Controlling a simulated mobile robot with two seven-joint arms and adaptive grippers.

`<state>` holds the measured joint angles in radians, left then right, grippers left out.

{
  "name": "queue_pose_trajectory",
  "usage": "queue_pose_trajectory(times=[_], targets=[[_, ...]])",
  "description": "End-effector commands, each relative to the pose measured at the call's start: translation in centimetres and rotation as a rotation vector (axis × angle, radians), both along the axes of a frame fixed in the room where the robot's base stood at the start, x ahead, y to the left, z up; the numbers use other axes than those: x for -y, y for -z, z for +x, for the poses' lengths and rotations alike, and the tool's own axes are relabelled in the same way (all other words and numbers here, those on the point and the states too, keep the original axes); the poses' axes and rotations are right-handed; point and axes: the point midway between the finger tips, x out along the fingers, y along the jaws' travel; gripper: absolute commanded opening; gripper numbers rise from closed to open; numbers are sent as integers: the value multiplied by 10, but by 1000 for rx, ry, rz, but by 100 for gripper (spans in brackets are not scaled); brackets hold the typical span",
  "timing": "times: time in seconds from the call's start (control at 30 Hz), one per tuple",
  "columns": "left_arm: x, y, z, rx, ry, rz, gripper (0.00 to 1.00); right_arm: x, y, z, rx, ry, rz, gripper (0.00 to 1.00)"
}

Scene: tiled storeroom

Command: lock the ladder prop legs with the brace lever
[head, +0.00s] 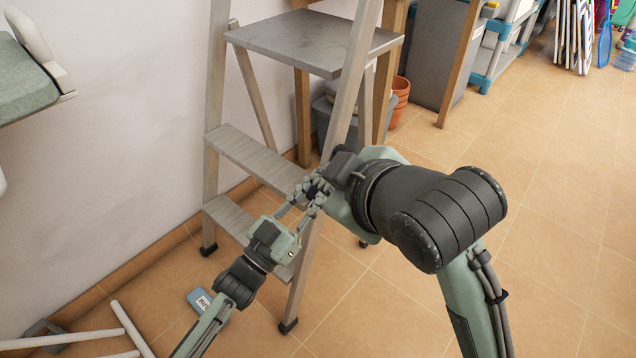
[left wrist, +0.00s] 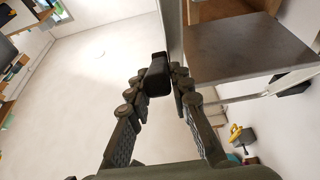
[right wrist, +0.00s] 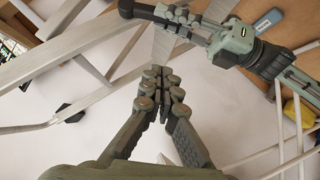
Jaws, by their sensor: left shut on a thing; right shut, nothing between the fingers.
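The grey stepladder (head: 335,100) stands open by the wall, with a flat top platform (head: 315,38) and dark feet. My left gripper (head: 310,194) is at its front right rail. In the left wrist view my left gripper (left wrist: 160,80) is shut on a small dark block, apparently the brace lever (left wrist: 157,74), close beside the rail. The held block also shows at the top edge of the right wrist view (right wrist: 127,9). My right gripper (right wrist: 158,82) is shut and empty, below the left gripper in that view. In the head view its fingertips are mostly hidden by my right arm.
A blue labelled box (head: 200,300) lies on the floor left of the ladder. White rods (head: 130,330) lie at the lower left. A grey bin (head: 340,120) and terracotta pots (head: 399,95) stand behind the ladder. The tiled floor at right is clear.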

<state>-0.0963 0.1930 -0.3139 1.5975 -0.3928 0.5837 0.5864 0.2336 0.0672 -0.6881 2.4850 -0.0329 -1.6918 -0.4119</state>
Motion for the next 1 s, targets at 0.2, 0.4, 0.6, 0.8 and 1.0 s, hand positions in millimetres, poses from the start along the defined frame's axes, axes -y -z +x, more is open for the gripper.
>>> queue_pose_trajectory(times=[0.2, 0.4, 0.6, 0.8, 1.0], targets=[[0, 0, 0, 1, 1, 0, 0, -1, 12, 4, -27, -1, -41, 0], [0, 0, 0, 1, 1, 0, 0, -14, 36, 30, -29, 0, -40, 0], [0, 0, 0, 1, 1, 0, 0, -30, 61, 61, -27, -1, -38, 0], [0, 0, 0, 1, 0, -1, 0, -25, 87, 77, -27, 0, -38, 0], [0, 0, 0, 0, 0, 0, 0, -21, 98, 83, -23, -2, -37, 0]])
